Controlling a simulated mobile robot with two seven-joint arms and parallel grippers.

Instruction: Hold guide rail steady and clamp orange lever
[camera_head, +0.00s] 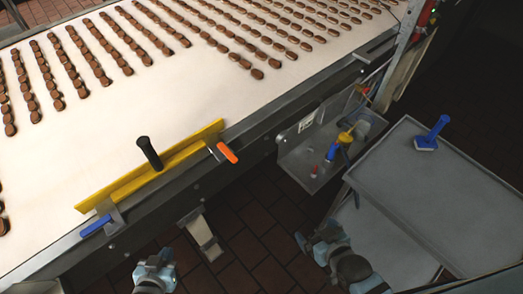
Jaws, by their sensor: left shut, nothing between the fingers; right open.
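The yellow guide rail (180,158) lies along the near edge of the white belt, with a black upright handle (149,153) at its middle. The orange lever (228,152) is on a metal clamp at the rail's right end. A blue lever (95,226) is on the clamp at its left end. My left gripper (158,259) is shut and empty, in front of the conveyor and below the rail, apart from it. My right gripper (313,240) is open, to the lower right of the orange lever, touching neither lever nor rail.
Rows of brown cookies (130,50) cover the far part of the belt (200,100). A grey cart (440,185) with a blue-handled scraper (431,134) stands at the right. A metal bin (310,150) with small tools hangs on the conveyor side. Tiled floor is open between.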

